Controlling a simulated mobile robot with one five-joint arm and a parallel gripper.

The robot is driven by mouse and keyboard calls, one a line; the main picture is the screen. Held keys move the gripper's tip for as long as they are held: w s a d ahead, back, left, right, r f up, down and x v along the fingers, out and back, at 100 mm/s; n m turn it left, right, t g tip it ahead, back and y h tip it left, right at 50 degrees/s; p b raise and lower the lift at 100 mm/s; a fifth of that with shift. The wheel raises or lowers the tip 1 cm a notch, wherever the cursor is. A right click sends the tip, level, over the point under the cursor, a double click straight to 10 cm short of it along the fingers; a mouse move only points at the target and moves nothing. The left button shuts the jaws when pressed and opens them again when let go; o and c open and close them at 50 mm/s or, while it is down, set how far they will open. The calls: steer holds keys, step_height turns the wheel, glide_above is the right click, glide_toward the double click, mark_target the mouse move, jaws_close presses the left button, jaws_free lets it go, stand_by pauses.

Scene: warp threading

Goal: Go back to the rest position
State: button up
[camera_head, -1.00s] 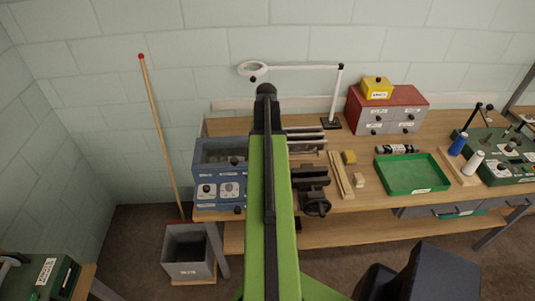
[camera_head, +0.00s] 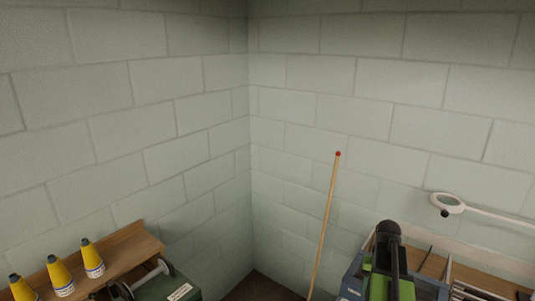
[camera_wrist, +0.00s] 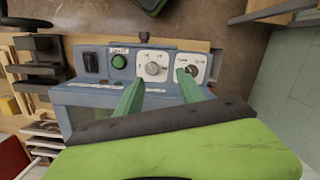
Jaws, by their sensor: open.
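My gripper (camera_wrist: 165,97) shows in the wrist view with its two green fingers apart and nothing between them. It is over or in front of a blue-grey control box (camera_wrist: 95,98) with a green button, a black switch and two white dial plates; I cannot tell the exact gap. In the head view my green arm shows at the bottom right, in front of the blue box (camera_head: 351,284). The fingertips are hidden there.
A wooden pole with a red tip (camera_head: 326,225) leans near the wall corner. A white ring magnifier lamp (camera_head: 447,202) is at right. Several yellow cones stand on a wooden shelf (camera_head: 135,248) at lower left, beside a green machine (camera_head: 172,287). The wrist view shows a dark vise (camera_wrist: 38,57).

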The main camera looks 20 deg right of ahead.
steer(key=w+a+f+n+b, duration=0.2)
steer(key=a+f+b, duration=0.1)
steer(key=a, duration=0.9)
steer(key=w+a+f+n+b, duration=0.3)
steer(key=a+f, duration=0.1)
steer(key=a, duration=0.9)
steer(key=w+a+f+n+t+b, duration=0.1)
steer(key=w+a+f+n+b, duration=0.1)
steer(key=a, duration=1)
step_height(320, 180, down, 2)
steer(key=shift+w+a+f+h+b, duration=0.25)
steer(key=shift+a+h+b, duration=0.15)
steer(key=shift+b, duration=0.35)
